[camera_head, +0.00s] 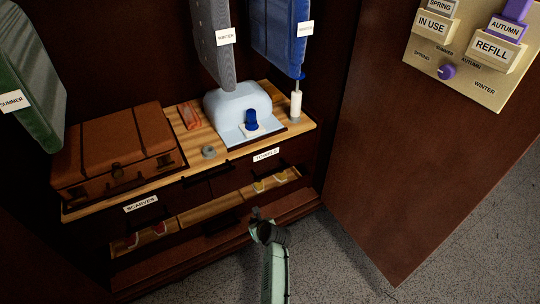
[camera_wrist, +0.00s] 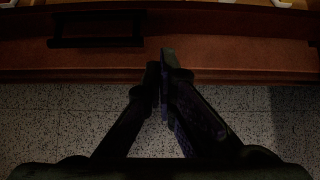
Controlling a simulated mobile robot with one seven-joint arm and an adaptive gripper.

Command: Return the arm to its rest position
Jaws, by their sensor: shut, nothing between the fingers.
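My arm reaches up from the bottom of the head view, in front of the cabinet's lower edge. My gripper is at its end; in the wrist view its dark fingers (camera_wrist: 163,78) meet at the tips and hold nothing. The fingertips point at the reddish-brown bottom ledge of the cabinet (camera_wrist: 225,55), over the speckled floor (camera_wrist: 50,120). In the head view the fingers are hard to make out against the dark cabinet.
The cabinet's open door (camera_head: 400,160) stands at the right with a label panel (camera_head: 470,60). A brown suitcase (camera_head: 110,150) and a pale blue domed box (camera_head: 238,105) sit on the wooden shelf. Drawers marked SCARVES and TOWELS are below. Grey floor (camera_head: 330,260) is clear right of my arm.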

